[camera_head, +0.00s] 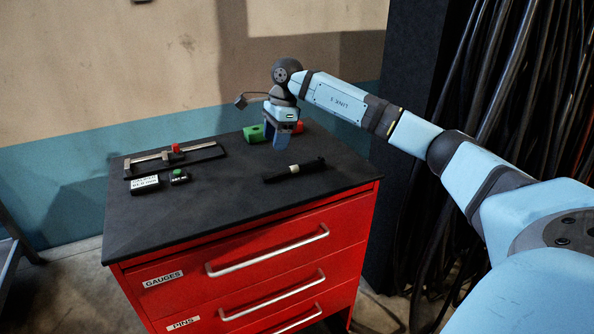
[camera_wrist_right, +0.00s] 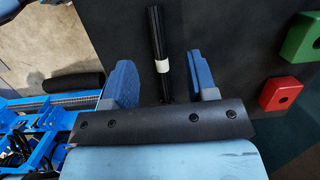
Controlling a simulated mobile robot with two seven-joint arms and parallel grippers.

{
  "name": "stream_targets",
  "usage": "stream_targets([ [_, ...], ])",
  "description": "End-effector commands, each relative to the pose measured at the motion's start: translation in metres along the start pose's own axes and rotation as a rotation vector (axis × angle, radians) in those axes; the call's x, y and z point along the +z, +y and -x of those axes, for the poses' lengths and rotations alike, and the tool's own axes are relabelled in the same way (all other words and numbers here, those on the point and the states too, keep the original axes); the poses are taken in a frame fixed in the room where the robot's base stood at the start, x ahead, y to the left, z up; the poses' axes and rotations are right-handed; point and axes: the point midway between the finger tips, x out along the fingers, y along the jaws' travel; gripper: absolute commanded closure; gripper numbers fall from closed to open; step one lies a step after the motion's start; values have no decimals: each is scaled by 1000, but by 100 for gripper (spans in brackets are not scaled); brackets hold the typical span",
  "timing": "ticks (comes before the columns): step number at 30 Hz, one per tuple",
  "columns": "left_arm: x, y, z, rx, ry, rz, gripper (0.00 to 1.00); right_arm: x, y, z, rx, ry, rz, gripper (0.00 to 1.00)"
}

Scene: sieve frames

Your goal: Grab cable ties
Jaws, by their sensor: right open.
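The cable ties are a black bundle (camera_head: 312,166) with a white band around the middle, lying on the dark top of a red drawer cabinet (camera_head: 335,218). My right gripper (camera_head: 277,141) hangs over the cabinet top with its blue fingers pointing down, and in the head view it shows just behind the bundle. In the right wrist view the bundle (camera_wrist_right: 155,30) runs between the two blue fingers of the open gripper (camera_wrist_right: 162,82), its near end hidden behind the gripper body. The gripper holds nothing. My left gripper is not in view.
A green block (camera_head: 253,134) and a red block (camera_head: 298,127) lie behind the gripper. A caliper-like gauge (camera_head: 150,160), a white-labelled box (camera_head: 145,185) and a small dark box with a green top (camera_head: 179,177) are at left. Black cables hang at right.

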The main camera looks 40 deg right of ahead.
Motion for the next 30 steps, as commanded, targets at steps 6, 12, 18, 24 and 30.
stream_targets([
  [6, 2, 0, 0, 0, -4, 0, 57, -60, -4, 46, 27, 199, -41, 48],
  [12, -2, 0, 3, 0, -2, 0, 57, -70, -1, 16, 35, 212, -44, 48],
  [18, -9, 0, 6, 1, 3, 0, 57, -76, 0, -19, 32, 209, -44, 48],
  [24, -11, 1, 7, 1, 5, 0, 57, -78, 1, -34, 30, 207, -43, 48],
  [30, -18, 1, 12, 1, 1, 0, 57, -81, 9, -58, 33, 208, -42, 48],
])
